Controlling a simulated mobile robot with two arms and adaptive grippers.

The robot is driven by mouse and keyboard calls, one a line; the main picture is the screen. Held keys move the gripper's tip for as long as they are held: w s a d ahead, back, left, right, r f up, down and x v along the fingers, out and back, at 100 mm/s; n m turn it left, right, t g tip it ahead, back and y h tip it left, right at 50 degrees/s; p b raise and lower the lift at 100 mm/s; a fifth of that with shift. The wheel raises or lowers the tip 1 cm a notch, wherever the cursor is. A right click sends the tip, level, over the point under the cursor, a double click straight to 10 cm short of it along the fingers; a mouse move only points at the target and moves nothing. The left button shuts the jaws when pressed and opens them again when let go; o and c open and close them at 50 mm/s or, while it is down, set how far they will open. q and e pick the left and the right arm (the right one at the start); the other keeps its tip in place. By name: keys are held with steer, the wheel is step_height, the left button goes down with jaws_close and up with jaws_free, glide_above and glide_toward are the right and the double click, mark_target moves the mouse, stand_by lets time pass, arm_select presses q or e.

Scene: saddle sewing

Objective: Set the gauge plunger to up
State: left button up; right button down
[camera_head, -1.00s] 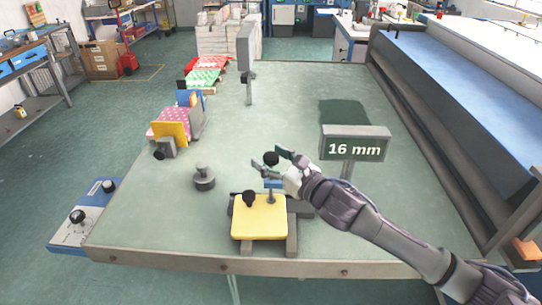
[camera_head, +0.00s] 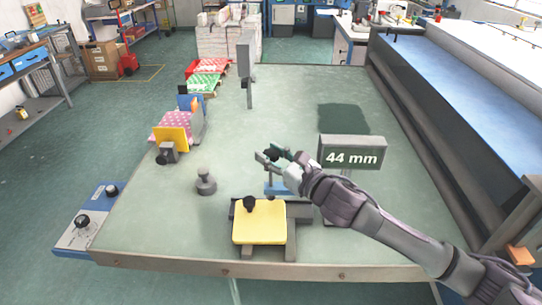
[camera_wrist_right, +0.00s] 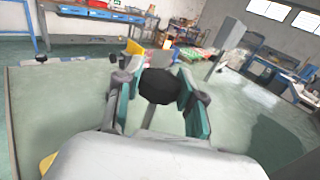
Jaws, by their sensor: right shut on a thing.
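The gauge plunger's black knob (camera_head: 272,154) sits between the fingertips of my right gripper (camera_head: 272,157) above a blue block (camera_head: 278,187). In the right wrist view the dark round knob (camera_wrist_right: 158,86) is between the two teal finger pads of my right gripper (camera_wrist_right: 158,95), with a thin rod showing below it. The gripper is shut on it. The gauge display (camera_head: 351,156) reads 44 mm. The yellow pad (camera_head: 259,224) with a black knob lies in front of the gripper. My left gripper is not in view.
A grey weight-like piece (camera_head: 205,182) stands left of the yellow pad. A pink patterned block with a yellow plate (camera_head: 172,138) is at the table's left edge. A grey post (camera_head: 247,65) stands at the back. The table's middle is clear.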

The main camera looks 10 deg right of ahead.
steer(key=shift+r, duration=0.6)
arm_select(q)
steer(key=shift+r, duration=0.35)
arm_select(e)
steer(key=c, duration=0.7)
jaws_free()
steer(key=shift+o, duration=0.2)
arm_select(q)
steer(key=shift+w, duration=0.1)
arm_select(e)
steer(key=shift+f, duration=0.1)
steer(key=shift+s+d, duration=0.1)
steer(key=shift+s, duration=0.05)
steer(key=v, duration=1.1)
steer(key=shift+s, duration=0.35)
steer(key=shift+d, duration=0.1)
